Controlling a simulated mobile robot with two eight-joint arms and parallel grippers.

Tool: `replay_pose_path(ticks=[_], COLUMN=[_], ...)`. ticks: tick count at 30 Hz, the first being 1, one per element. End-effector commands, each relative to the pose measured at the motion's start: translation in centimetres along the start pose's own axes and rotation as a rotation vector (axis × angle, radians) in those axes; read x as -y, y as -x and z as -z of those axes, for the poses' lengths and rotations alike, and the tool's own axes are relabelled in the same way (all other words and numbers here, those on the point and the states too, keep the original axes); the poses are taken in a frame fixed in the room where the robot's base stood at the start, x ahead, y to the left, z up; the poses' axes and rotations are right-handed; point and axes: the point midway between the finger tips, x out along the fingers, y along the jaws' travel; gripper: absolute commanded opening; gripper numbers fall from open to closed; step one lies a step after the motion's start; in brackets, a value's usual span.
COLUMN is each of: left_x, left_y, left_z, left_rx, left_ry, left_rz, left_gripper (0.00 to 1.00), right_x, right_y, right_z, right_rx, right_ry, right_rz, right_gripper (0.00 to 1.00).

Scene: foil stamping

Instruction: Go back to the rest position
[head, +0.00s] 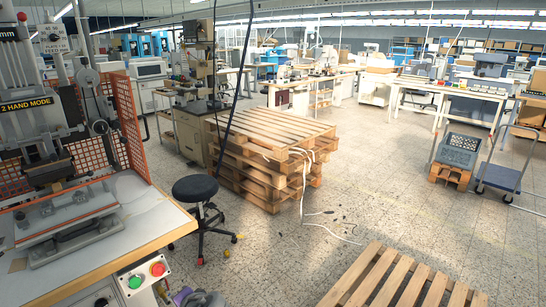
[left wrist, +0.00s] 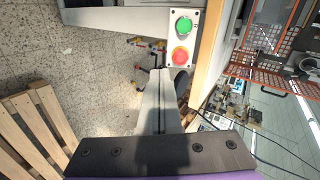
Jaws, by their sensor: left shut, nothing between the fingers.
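My left gripper shows in the left wrist view (left wrist: 161,76) as two pale grey fingers pressed together, with nothing between them. Its dark mounting bar crosses the bottom of that view. In the head view only a small grey and purple piece of what looks like my left arm shows at the bottom edge, below the stool. The fingers point toward the control box (left wrist: 182,38) with a green and a red button at the workbench corner. I cannot tell how far apart they are. My right gripper is in neither view.
The stamping press (head: 40,110) stands on the workbench (head: 160,225) at left, with an orange mesh guard (head: 125,125). A black stool (head: 195,188) stands beside it. Stacked pallets (head: 265,150) are behind, and another pallet (head: 400,280) lies front right. Open floor lies between.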

Motion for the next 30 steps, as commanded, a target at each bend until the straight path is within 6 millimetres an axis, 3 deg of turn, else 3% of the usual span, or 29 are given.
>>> replay_pose_path(ticks=[3, 6, 10, 15, 18, 30], left_x=[-2.8, -6.0, -9.9, -13.1, -13.9, -14.2], left_y=[2.7, 5.3, 8.5, 11.3, 12.0, 12.2], left_z=[-4.5, -7.4, -9.8, -11.0, -11.2, -11.2], left_rx=[-0.002, -0.010, -0.023, -0.036, -0.041, -0.042], left_ry=[0.158, 0.311, 0.494, 0.654, 0.697, 0.709], left_rz=[-0.182, -0.348, -0.532, -0.687, -0.728, -0.740], left_gripper=[0.00, 0.00, 0.00, 0.00, 0.00, 0.00], right_x=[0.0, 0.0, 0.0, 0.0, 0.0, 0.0], right_y=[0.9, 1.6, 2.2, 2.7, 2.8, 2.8], right_z=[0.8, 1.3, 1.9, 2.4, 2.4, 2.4], right_rx=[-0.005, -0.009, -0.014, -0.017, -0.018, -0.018], right_ry=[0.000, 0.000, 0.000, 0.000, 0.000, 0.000], right_rz=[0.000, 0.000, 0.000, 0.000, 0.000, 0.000], right_gripper=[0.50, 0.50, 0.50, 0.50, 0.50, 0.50])
